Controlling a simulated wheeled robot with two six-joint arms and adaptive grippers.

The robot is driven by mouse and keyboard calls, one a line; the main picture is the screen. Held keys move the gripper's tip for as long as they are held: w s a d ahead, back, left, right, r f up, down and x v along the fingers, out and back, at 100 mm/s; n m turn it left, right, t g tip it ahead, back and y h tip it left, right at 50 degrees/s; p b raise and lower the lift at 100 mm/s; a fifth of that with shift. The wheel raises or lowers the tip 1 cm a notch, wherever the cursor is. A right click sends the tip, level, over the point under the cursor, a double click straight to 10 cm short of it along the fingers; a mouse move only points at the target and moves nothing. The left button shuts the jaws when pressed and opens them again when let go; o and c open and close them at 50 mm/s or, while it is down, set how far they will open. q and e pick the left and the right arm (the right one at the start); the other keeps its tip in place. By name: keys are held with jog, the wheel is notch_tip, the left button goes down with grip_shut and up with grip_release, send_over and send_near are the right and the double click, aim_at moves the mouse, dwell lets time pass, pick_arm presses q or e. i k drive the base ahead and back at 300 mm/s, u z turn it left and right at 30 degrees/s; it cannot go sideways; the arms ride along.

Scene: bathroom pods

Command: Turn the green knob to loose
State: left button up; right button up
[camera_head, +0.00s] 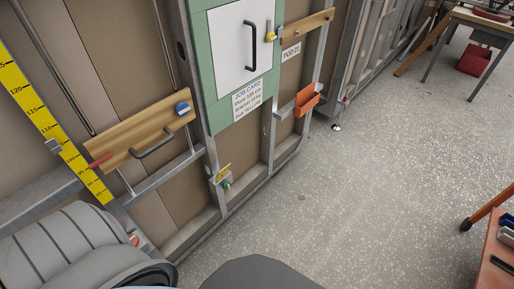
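A small green knob (227,184) shows low on the metal wall frame, left of centre in the head view. It sits just below a yellow piece (222,172) on a grey bracket. The knob is too small to tell its setting or any marking on it. Neither of my grippers is in view.
A blue knob (182,108) and a dark bar handle (154,146) sit on a wooden board (126,126). The speckled floor (360,180) is largely clear.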

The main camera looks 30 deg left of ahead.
aim_at(226, 185)
jog(key=i, duration=2.55)
jog(key=u, duration=2.7)
